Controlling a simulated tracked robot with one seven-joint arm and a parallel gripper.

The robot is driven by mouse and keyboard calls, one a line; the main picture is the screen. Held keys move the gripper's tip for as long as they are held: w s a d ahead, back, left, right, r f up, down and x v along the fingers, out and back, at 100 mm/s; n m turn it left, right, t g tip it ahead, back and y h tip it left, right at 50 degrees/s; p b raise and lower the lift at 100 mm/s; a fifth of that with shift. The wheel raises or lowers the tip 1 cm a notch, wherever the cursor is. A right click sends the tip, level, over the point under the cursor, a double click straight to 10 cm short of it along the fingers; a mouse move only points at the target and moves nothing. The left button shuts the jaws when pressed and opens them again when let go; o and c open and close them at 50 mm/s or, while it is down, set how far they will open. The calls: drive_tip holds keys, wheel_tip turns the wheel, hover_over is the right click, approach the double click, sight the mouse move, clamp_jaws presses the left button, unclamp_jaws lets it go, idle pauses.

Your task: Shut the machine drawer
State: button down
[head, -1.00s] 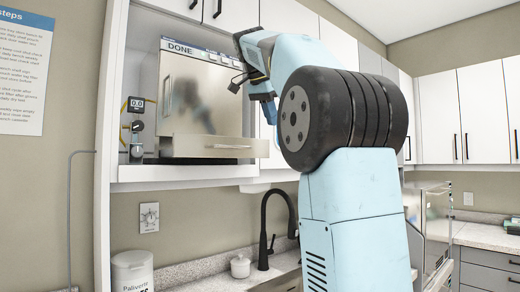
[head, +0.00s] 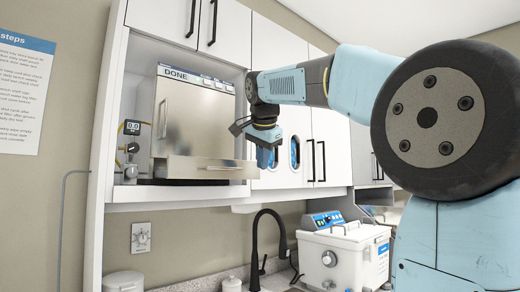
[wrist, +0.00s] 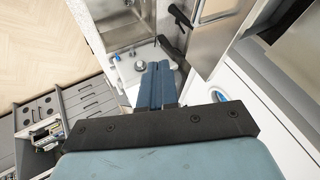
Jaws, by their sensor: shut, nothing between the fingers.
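The machine (head: 196,115) is a steel unit in an open wall-cabinet bay, with DONE on its top display. Its drawer (head: 212,167) stands out from the lower front, with a bar handle on its face. My gripper (head: 266,163) points down just right of the drawer's right end in the head view; I cannot tell whether they touch. In the wrist view its blue fingers (wrist: 157,82) are together with nothing between them. A steel panel at upper right there may be part of the machine; I cannot tell.
A white benchtop unit (head: 345,255) with a blue panel stands on the counter below. A black faucet (head: 256,245) rises left of it. White cabinet doors (head: 295,140) lie behind my gripper. The bay's left side holds a small gauge (head: 132,127).

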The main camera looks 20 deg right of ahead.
sight(254, 170)
drive_tip(key=w+f, duration=0.1)
drive_tip(key=w, duration=0.1)
drive_tip(key=w+f, duration=0.1)
drive_tip(key=w, duration=0.1)
drive_tip(key=shift+f, duration=0.4)
drive_tip(key=shift+w+a, duration=0.25)
drive_tip(key=shift+w, duration=0.6)
